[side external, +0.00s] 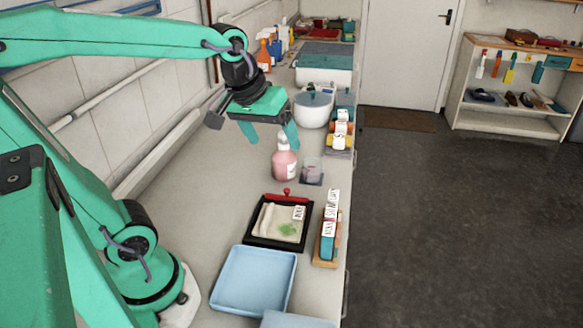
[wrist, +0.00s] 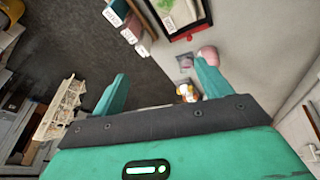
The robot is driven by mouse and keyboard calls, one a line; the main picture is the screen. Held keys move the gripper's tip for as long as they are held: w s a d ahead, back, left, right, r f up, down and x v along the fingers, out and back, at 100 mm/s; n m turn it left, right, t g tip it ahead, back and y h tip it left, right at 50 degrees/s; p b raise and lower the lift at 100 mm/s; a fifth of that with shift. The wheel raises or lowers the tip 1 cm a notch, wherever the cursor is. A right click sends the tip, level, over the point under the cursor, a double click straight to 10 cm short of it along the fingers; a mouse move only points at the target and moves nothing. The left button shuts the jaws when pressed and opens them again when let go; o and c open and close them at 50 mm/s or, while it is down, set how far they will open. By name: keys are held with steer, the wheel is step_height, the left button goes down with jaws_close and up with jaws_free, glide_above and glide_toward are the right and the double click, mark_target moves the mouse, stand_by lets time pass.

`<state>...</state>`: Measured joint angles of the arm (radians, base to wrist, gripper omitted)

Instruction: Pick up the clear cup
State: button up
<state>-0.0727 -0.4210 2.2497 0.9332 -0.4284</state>
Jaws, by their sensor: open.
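The clear cup (side external: 312,168) stands on a small dark coaster (side external: 313,183) near the counter's right edge, in the side external view. A pink pump bottle (side external: 284,163) stands just left of it. My gripper (side external: 270,134) is open and empty, above and behind the bottle and cup, apart from both. In the wrist view my gripper (wrist: 162,72) shows its two green fingers spread. The pink bottle (wrist: 208,53) is partly hidden behind the right finger. A small greyish square patch (wrist: 184,62) beside it seems to be the cup and coaster, too small to tell apart.
A black tray (side external: 250,234) with a cloth, a wooden rack of labelled items (side external: 327,242) and a blue tray (side external: 254,282) lie nearer. A white pot (side external: 313,110) and several small labelled items (side external: 341,130) stand behind. The tiled wall bounds the counter's left.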

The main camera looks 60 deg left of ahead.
steer(key=w+a+f+n+g, duration=0.1)
steer(key=w+a+f+n, duration=0.15)
steer(key=w+n, duration=0.4)
steer(key=n+g, duration=0.2)
steer(key=n, duration=0.6)
glide_toward(312, 170)
steer(key=shift+w+a+f+n+g, duration=0.25)
steer(key=shift+w+a+f+n, duration=0.4)
steer(key=shift+f, duration=1.25)
steer(key=shift+w+a+f+n+g, duration=0.25)
steer(key=shift+f+n, duration=0.75)
steer(key=shift+f, duration=0.9)
steer(key=shift+w+a+f+n+g, duration=0.2)
steer(key=shift+w+a+f+n, duration=0.5)
steer(key=shift+f, duration=1.2)
steer(key=shift+s+d, duration=0.15)
steer(key=shift+d, duration=0.05)
steer(key=c, duration=1.1)
steer(key=shift+c, duration=0.2)
steer(key=shift+r, duration=0.15)
